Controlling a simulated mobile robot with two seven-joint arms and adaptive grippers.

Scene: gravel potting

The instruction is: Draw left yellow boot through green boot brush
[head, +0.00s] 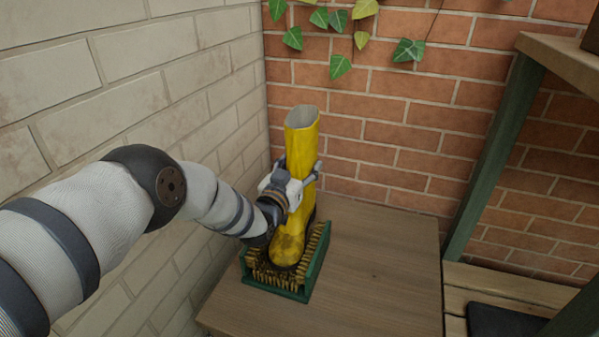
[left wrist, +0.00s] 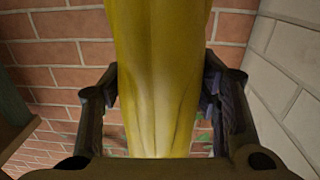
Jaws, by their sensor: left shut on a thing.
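The yellow boot (head: 301,150) stands upright in the head view, with its open top up and its foot down in the green boot brush (head: 296,294). Dark dirt shows on the boot's toe. The brush has a green frame with tan bristles along both sides of the foot. My left gripper (head: 300,178) is shut around the boot's shaft, above the foot. In the left wrist view the yellow shaft (left wrist: 163,75) fills the space between the two fingers (left wrist: 165,95). The sole is hidden by the bristles. My right gripper is not in view.
The brush sits on a wooden tabletop (head: 375,265) in a corner between a pale brick wall (head: 60,80) and a red brick wall (head: 400,135). A green-legged wooden shelf (head: 565,60) stands at the right. The tabletop right of the brush is clear.

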